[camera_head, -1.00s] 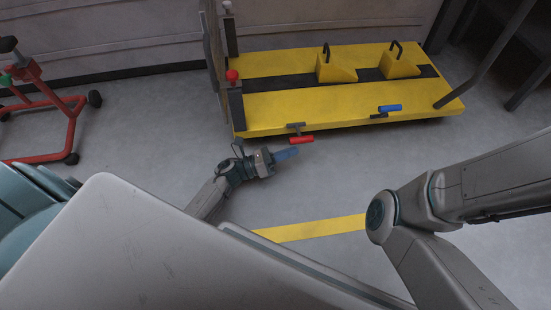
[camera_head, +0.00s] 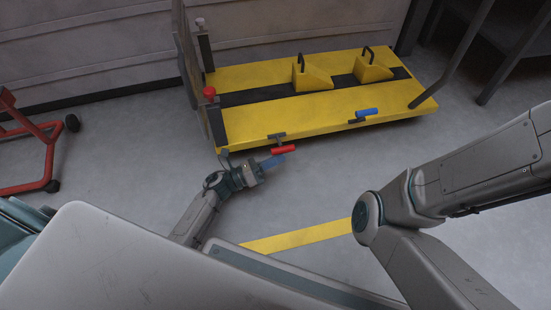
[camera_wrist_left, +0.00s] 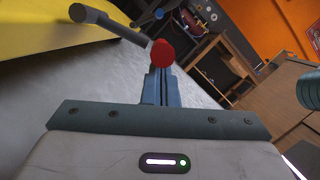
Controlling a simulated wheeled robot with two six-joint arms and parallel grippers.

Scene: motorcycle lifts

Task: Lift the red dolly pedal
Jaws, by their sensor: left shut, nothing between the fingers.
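The red dolly pedal (camera_head: 284,150) is a short red bar on a grey stem at the near edge of the yellow dolly (camera_head: 240,138). My left gripper (camera_head: 274,161) is shut with nothing in it, its blue fingers just below and at the left part of the pedal. In the left wrist view the red pedal end (camera_wrist_left: 162,53) shows right past the tips of the shut fingers (camera_wrist_left: 161,88); I cannot tell if they touch. A blue pedal (camera_head: 367,112) sits farther right on the same edge. My right arm shows at right, its gripper out of view.
Two yellow wedges (camera_head: 312,78) with black handles stand on the dolly. A red-knobbed lever (camera_head: 209,91) is at its left end. A red wheeled stand (camera_head: 45,160) is at far left. The floor in front, with a yellow stripe (camera_head: 300,237), is clear.

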